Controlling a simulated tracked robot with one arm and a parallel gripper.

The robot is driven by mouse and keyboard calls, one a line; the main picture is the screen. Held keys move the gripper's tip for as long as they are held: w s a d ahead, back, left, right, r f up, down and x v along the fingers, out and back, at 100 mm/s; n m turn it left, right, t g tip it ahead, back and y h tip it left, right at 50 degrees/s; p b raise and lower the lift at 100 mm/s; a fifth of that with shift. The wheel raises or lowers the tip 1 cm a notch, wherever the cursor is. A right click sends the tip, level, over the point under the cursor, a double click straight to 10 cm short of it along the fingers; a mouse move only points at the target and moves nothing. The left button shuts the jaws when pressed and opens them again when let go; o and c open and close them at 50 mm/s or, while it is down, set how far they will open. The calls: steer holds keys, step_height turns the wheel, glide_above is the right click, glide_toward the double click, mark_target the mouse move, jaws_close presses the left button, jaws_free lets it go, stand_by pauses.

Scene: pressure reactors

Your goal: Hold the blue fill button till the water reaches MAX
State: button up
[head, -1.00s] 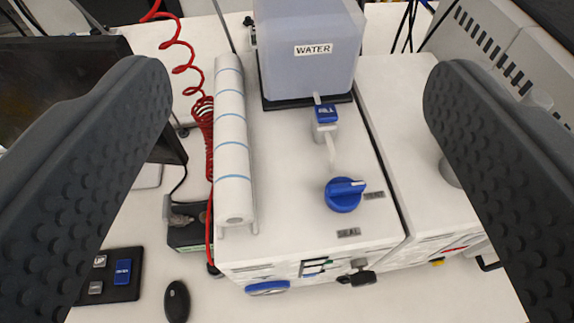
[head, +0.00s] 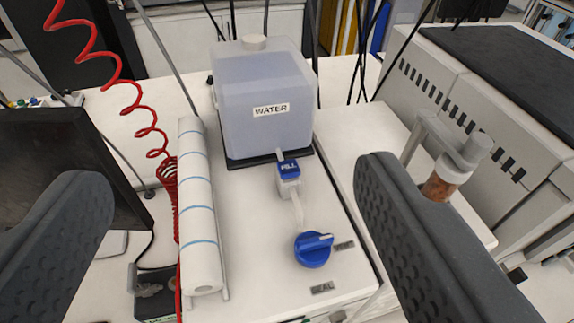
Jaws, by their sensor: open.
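The blue fill button (head: 289,168) sits on a small white valve body at the foot of the water tank. The translucent tank (head: 262,92), labelled WATER, stands on a black base on the white machine top (head: 248,262). I cannot make out a water level or a MAX mark. My gripper (head: 225,185) is open and empty, with one dark finger at the lower left and one at the lower right. The fill button lies between and beyond the fingers, apart from both. A blue rotary knob (head: 313,250) sits in front of it.
A striped white roll (head: 199,215) lies left of the valve. A coiled red hose (head: 140,110) hangs further left beside a dark monitor (head: 65,170). At right stand a grey bracket with an amber-coloured part (head: 440,185) and a grey vented cabinet (head: 450,95).

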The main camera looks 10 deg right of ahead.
stand_by(0.3)
jaws_close()
stand_by(1.6)
